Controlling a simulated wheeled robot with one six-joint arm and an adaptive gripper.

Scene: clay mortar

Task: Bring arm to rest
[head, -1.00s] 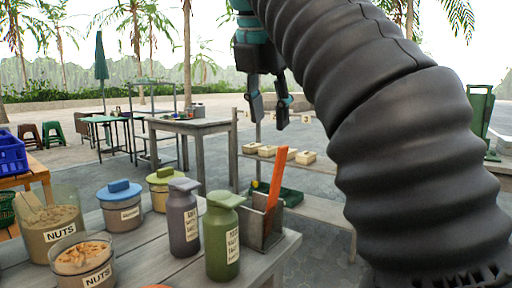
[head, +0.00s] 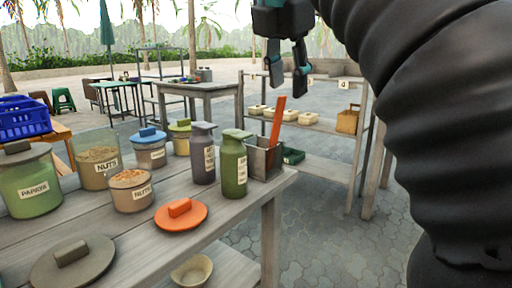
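My gripper (head: 288,86) hangs at the upper middle of the head view, fingers pointing down. Its two fingers are apart with nothing between them. It appears above and behind the grey holder with the orange stick, clear of the table. My thick black ribbed arm fills the right side of the view and hides what is behind it.
The grey wooden table (head: 150,238) carries nut jars (head: 131,192), a papaya jar (head: 30,185), two bottles (head: 233,160), an orange lid (head: 181,215), a dark lid (head: 72,262) and a holder (head: 262,160). A bowl (head: 192,271) sits lower. A shelf (head: 330,125) stands behind; paving right is open.

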